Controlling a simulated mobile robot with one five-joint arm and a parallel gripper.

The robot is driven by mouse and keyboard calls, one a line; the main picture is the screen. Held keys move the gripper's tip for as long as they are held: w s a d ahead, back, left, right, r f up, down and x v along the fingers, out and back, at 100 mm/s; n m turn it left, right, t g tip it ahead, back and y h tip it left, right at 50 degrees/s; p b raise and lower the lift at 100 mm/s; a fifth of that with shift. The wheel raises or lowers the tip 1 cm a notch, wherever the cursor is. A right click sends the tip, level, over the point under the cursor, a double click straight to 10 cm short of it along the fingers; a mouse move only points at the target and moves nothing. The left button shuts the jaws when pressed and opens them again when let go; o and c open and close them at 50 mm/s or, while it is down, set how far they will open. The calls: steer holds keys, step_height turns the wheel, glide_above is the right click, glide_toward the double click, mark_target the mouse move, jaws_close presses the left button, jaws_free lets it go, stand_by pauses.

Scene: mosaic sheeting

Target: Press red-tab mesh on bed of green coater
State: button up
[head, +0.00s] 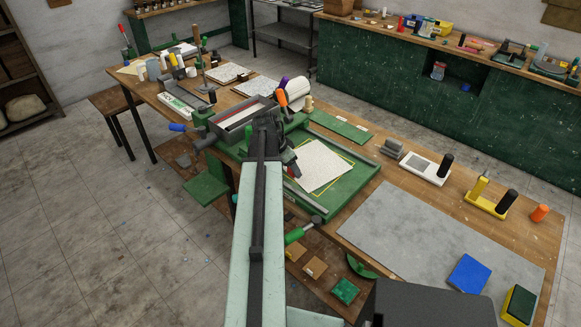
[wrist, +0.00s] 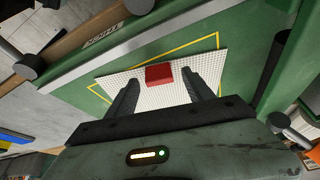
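The white mesh (head: 323,168) lies on the green bed (head: 340,192) of the coater, turned at an angle to the yellow outline. In the wrist view the mesh (wrist: 200,70) shows its grid, and one corner reaches over the yellow line. The red tab (wrist: 158,75) stands on the mesh as a small block. My gripper (wrist: 157,84) is open, its two dark fingers apart, with the tab just beyond and between the tips. The fingers do not appear to touch the tab. In the head view my arm hides most of the gripper and the tab.
A grey tray (head: 243,113) stands at the coater's far end. A green-handled lever (head: 300,232) sticks out at the near side. A grey mat (head: 400,240) with a blue block (head: 469,274) covers the bench front.

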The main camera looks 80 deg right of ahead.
steer(key=p+v, duration=0.7)
steer(key=shift+r, duration=0.4)
steer(key=shift+a, duration=0.1)
